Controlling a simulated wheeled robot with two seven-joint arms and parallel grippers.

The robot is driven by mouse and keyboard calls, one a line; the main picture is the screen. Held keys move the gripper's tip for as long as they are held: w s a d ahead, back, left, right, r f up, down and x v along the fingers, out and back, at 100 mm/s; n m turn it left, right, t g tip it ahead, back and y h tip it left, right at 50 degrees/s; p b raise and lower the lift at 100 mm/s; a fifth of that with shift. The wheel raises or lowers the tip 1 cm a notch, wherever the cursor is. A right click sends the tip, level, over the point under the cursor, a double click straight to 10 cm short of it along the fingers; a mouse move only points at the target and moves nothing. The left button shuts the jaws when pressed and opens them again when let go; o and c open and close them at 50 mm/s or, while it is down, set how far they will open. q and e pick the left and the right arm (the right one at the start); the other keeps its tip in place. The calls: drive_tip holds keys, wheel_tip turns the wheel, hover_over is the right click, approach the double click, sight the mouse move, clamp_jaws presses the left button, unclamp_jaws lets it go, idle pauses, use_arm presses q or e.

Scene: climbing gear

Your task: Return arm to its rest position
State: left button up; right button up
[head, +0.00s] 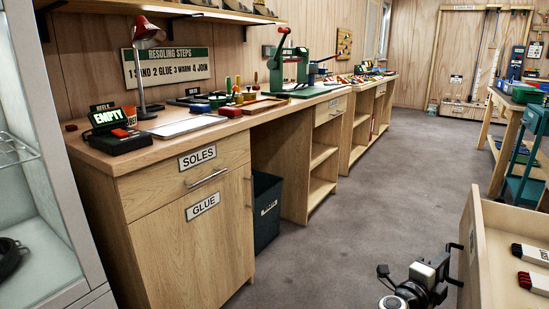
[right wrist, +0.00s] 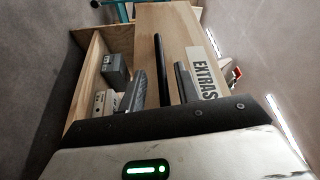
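My right gripper (head: 420,278) is low at the bottom right of the head view, just left of the front of a pulled-out wooden drawer (head: 474,255). In the right wrist view its two grey fingers (right wrist: 160,69) are spread apart. A dark bar, which looks like the drawer's handle, shows between them. I cannot tell whether the fingers touch it. The drawer front beside it carries an EXTRAS label (right wrist: 205,77). My left gripper is not in view.
The open drawer holds brushes (head: 530,254) and small grey boxes (right wrist: 117,68). A wooden workbench (head: 190,235) with a lamp (head: 147,60) and a green press (head: 290,70) runs along the left. A dark bin (head: 266,210) stands under it. Grey floor (head: 370,190) lies clear between.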

drive_tip(key=shift+x, duration=0.8)
drive_tip(key=shift+s+d, duration=0.25)
drive_tip(key=s+a+r+n+t+y+p, duration=0.3)
drive_tip(key=a+r+n+t+y+p, duration=0.2)
drive_tip(key=a+n+t+y+p, duration=0.75)
use_arm(q)
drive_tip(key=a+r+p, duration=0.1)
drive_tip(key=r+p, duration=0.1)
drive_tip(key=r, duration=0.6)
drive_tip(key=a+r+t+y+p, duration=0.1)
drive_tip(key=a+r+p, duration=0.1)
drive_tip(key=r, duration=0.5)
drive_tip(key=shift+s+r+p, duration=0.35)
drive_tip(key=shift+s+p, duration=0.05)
drive_tip(key=shift+p, duration=0.15)
use_arm(e)
drive_tip(key=s+a+r+n+g+y, duration=0.1)
drive_tip(key=s+a+n+g+y, duration=0.2)
drive_tip(key=s+a+n+g, duration=0.2)
drive_tip(key=s+a+r+n+g+y, duration=0.1)
drive_tip(key=s+a+n+g+y, duration=0.3)
drive_tip(key=s+a+n, duration=0.8)
drive_tip(key=s+g, duration=0.2)
drive_tip(key=s, duration=0.4)
drive_tip(key=shift+s, duration=0.2)
drive_tip(key=shift+r, duration=0.1)
